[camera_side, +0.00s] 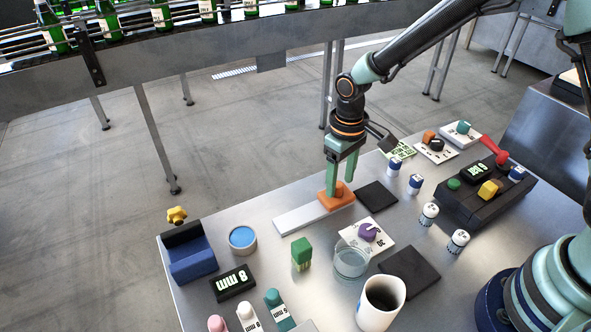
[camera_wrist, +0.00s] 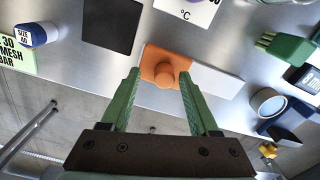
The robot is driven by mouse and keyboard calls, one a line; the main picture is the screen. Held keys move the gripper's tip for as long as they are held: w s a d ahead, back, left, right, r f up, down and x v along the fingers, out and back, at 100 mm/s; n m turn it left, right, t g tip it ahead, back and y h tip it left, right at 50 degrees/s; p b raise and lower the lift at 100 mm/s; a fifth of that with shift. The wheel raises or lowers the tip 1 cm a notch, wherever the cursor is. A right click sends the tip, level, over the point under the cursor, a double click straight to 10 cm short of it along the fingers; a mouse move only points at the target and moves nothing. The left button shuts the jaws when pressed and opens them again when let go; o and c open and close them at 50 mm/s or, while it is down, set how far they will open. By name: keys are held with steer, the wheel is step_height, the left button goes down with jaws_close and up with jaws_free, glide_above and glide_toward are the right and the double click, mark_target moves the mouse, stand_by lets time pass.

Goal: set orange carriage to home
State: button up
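The orange carriage (camera_side: 334,202) sits on a pale flat rail (camera_side: 296,220), at the rail's far right end in the side view. A round orange knob stands on top of it. In the wrist view the orange carriage (camera_wrist: 153,57) is at the left end of the rail (camera_wrist: 217,80), with bare rail to its right. My gripper (camera_side: 341,184) is open, its green fingers reaching down over the carriage. In the wrist view my gripper (camera_wrist: 159,76) has one fingertip on each side of the knob, with a gap showing on both sides. No home mark is readable.
A dark square pad (camera_side: 377,196) lies just right of the carriage. A blue-topped tin (camera_side: 242,240) is beyond the rail's left end. The table's far edge runs close behind the rail.

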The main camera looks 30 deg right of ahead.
mark_target(340, 183)
step_height(340, 183, up, 12)
stand_by(0.7)
steer(key=s+d+r+m+t, duration=0.3)
steer(key=s+d+r+t, duration=0.2)
steer(key=s+d+r, duration=0.3)
steer(key=shift+s+d+r+t, duration=0.3)
steer(key=shift+s+d, duration=1.2)
steer(key=shift+d, duration=0.5)
